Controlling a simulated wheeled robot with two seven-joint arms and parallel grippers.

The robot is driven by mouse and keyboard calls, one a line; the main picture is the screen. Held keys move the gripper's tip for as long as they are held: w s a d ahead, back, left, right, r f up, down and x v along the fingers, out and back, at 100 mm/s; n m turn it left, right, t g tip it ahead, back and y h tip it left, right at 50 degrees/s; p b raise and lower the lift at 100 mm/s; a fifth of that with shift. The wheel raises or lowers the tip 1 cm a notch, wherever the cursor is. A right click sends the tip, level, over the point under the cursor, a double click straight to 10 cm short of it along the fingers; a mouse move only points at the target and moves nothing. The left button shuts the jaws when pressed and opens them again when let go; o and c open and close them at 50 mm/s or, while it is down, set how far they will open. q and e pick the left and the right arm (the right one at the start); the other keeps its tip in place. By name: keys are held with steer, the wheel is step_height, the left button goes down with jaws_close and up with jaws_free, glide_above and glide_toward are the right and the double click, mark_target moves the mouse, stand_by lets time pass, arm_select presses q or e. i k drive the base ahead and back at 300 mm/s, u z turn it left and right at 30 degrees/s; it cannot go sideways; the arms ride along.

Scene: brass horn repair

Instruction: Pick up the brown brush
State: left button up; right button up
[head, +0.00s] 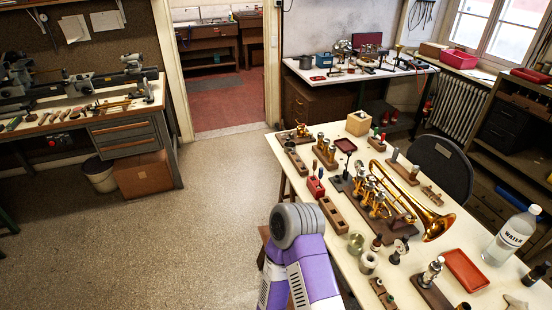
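I cannot make out a brown brush for certain in the head view. Many small brown and dark items stand on the cream-topped worktable (270,150), too small to tell apart. Several small long-handled tools also lie on the bench at the left (30,124), and a brush among them cannot be told. A purple and grey link of my own arm rises from the bottom middle, beside the worktable's left edge, and hides part of that edge. Neither of my grippers shows in this view.
A brass trumpet (432,222) lies mid-table among wooden blocks. A clear water bottle (510,238) and a red tray (465,270) are at the right. A dark chair (440,165) stands behind the table. The floor (190,235) at the left is open.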

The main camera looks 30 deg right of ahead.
mark_target(315, 161)
steer(key=u, duration=0.1)
steer(key=i, duration=2.1)
steer(key=z, duration=1.55)
steer(key=i, duration=1.15)
steer(key=z, duration=1)
